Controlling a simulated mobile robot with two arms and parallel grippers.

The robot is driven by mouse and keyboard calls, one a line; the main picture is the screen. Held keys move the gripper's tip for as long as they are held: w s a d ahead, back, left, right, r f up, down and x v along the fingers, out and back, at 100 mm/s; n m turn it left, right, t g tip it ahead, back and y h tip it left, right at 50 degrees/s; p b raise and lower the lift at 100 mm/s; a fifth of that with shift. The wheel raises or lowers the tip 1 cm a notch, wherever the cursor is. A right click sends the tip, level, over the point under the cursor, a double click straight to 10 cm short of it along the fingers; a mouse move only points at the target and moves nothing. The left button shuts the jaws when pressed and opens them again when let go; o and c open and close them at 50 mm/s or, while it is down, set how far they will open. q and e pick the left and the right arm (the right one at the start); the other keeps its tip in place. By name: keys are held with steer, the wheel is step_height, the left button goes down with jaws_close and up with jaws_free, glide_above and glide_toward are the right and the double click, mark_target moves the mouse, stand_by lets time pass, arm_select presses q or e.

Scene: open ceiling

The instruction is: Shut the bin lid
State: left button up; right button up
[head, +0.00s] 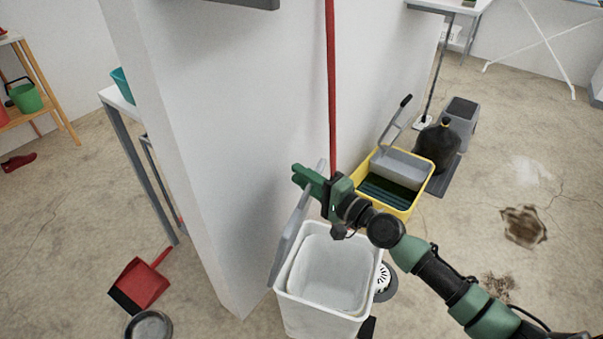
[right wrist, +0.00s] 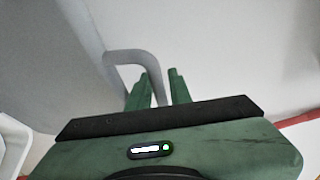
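The white bin (head: 322,313) stands below my right gripper, its top open. Its grey lid (head: 287,245) is raised nearly upright at the bin's left side, by the wall corner. The lid also shows in the right wrist view (right wrist: 80,45), with a grey loop handle (right wrist: 128,54). My right gripper (head: 305,178) is at the lid's upper part. In the right wrist view its green fingers (right wrist: 160,85) are close together, with one bar of the loop between them. Contact on both sides is hard to see. My left gripper is not in view.
A white wall corner (head: 215,200) rises left of the bin. A red pole (head: 331,90) stands behind my right gripper. A yellow mop bucket (head: 405,205) and a black bottle (head: 437,143) stand to the right. A red dustpan (head: 140,284) lies on the left floor.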

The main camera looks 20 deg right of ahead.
steer(key=shift+w+a, duration=0.1)
jaws_close()
stand_by(1.4)
